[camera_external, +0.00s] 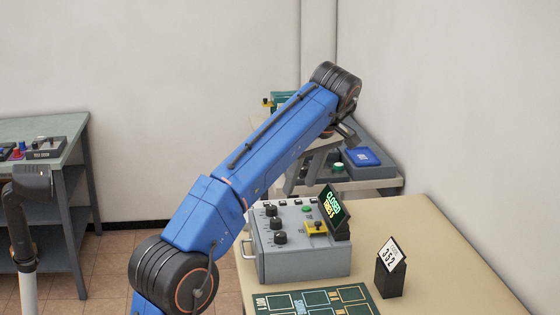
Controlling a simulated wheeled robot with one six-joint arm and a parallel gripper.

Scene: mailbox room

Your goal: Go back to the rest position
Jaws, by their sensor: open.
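My blue arm (255,150) rises from the bottom of the view and reaches up and right, to a dark wrist joint (337,85) above the back of the beige table. My gripper (345,133) is partly visible below that joint, against the far equipment. It is open, its fingers are hard to make out, and nothing shows held in it.
A black block with a number card (391,255) and a green panel (315,303) are nearby. A blue box (362,157) sits behind. A workbench (50,128) stands left.

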